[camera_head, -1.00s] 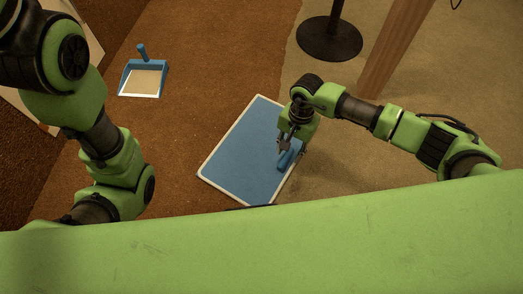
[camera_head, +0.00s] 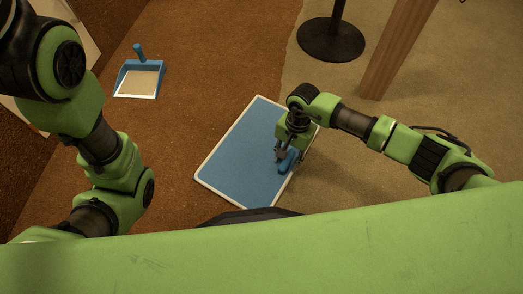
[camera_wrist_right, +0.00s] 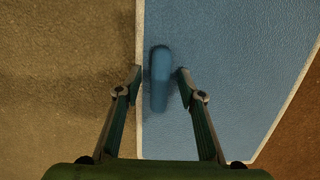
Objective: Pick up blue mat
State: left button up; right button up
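The blue mat (camera_head: 240,155) is a flat blue rectangle with a white border, lying on the floor in front of me. It fills much of the right wrist view (camera_wrist_right: 225,60). A rounded blue handle-like piece (camera_head: 287,163) sits at the mat's right edge; it also shows in the right wrist view (camera_wrist_right: 160,80). I cannot tell if it is fixed to the mat. My right gripper (camera_wrist_right: 158,75) is open above the mat's right edge, with one fingertip on each side of the blue piece and gaps visible. My left gripper is out of view; only the left arm shows.
A blue dustpan (camera_head: 140,68) with a pale inside lies on the brown carpet at the upper left. A round black stand base (camera_head: 331,40) and a wooden post (camera_head: 396,50) stand beyond the mat on the tan carpet. Floor left of the mat is clear.

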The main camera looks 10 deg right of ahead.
jog(key=shift+f, duration=0.1)
grip_shut()
jog(key=shift+r, duration=0.2)
